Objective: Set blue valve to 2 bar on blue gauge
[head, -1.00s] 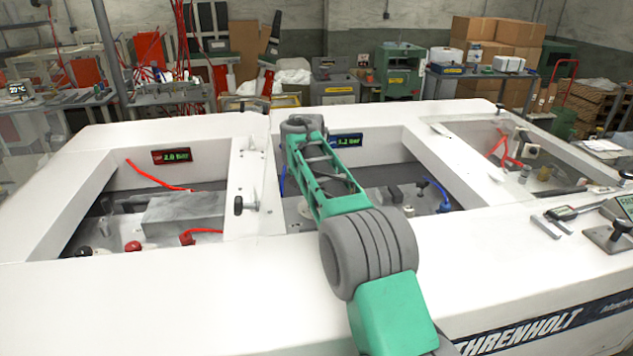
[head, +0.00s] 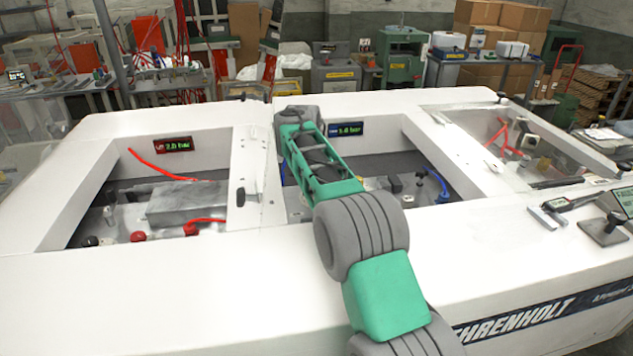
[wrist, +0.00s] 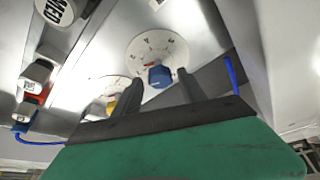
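The blue gauge (head: 346,129) is a small blue display on the back wall of the middle bay. Its digits are blurred, reading about 1.6 or 1.8 bar. The blue valve (wrist: 159,77) is a faceted blue knob with a red mark, on a round white dial plate (wrist: 150,48) in the wrist view. My gripper (wrist: 160,77) has one dark finger on each side of the blue knob, with a narrow gap showing on both sides. In the head view my arm hides the gripper and the valve.
A yellow knob (wrist: 111,104) on its own dial is close beside the left finger. A red gauge (head: 173,145) reads about 2.0 bar in the left bay.

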